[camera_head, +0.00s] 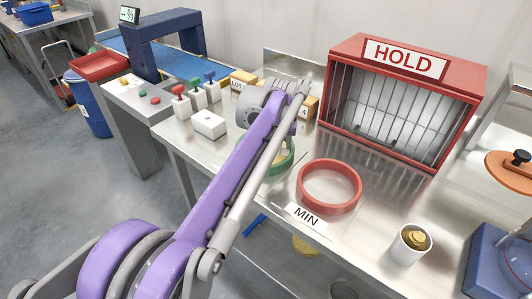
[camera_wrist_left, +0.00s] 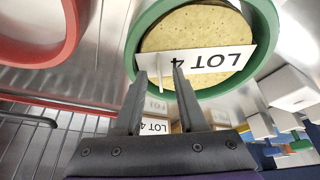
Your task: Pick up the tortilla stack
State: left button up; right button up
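The tortilla stack (camera_wrist_left: 200,28) is round, flat and yellowish with brown specks. In the left wrist view it lies inside a green ring (camera_wrist_left: 262,35), which also shows in the head view (camera_head: 284,163), mostly behind my left arm. A white LOT 4 card (camera_wrist_left: 215,60) covers part of the stack. My left gripper (camera_wrist_left: 162,72) is open, its fingers apart at the card's edge with a thin pale strip between them. I cannot tell whether they touch the card. In the head view the fingers are hidden. My right gripper is not in view.
A red ring (camera_head: 330,184) lies by a MIN label (camera_head: 307,216). A red HOLD cage (camera_head: 400,100) stands behind it. White blocks with coloured tops (camera_head: 197,98) stand left of my arm. A white cup (camera_head: 410,243) stands at front right. Bare steel lies between ring and cup.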

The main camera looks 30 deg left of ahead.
pick_arm(q)
jog(key=shift+c, duration=0.3)
grip_shut()
jog(key=shift+r, duration=0.1)
dwell(1.0)
